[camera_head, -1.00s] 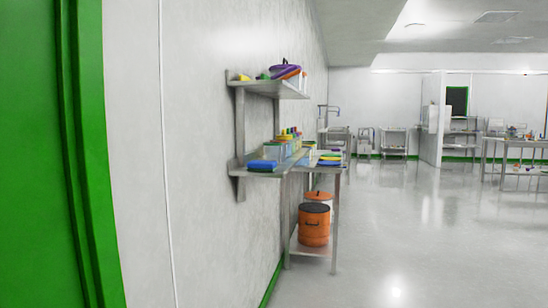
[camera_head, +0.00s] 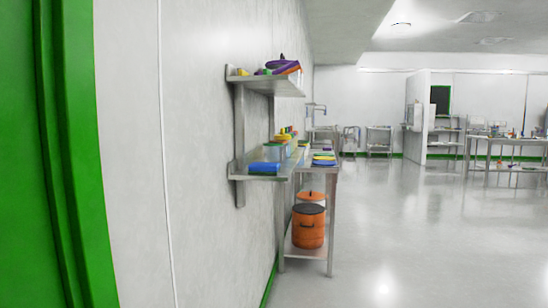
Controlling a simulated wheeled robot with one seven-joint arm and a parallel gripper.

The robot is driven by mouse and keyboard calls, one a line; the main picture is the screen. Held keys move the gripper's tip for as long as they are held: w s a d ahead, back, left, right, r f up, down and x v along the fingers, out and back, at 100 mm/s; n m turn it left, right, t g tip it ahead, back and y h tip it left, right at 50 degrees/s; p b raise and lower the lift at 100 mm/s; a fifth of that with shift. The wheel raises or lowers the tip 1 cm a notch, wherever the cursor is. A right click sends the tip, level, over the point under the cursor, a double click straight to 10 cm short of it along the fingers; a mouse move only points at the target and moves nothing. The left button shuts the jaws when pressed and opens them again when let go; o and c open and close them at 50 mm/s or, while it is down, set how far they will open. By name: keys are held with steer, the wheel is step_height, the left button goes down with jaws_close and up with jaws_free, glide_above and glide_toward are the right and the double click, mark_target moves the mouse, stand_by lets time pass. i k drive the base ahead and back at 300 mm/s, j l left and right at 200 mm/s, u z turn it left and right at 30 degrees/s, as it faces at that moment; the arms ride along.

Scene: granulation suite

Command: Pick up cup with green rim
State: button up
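I cannot make out a cup with a green rim in this view. Small coloured items stand on a steel wall shelf (camera_head: 238,171) and on a steel table (camera_head: 327,166) beside it, too small to tell apart. The right-hand table (camera_head: 505,140) far across the room also bears small items that I cannot identify. My gripper is not in view.
A green door or frame (camera_head: 60,150) fills the left edge. A white wall (camera_head: 205,200) runs along the left. Orange bins (camera_head: 308,228) stand under the near table. An upper shelf (camera_head: 262,83) holds purple and orange items. The floor (camera_head: 400,240) at right is open.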

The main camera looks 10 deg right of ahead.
mark_target(273, 152)
steer(key=i+z, duration=0.2)
steer(key=i, duration=0.35)
steer(key=i+j+z, duration=0.1)
steer(key=i+z, duration=0.15)
steer(key=i, duration=0.25)
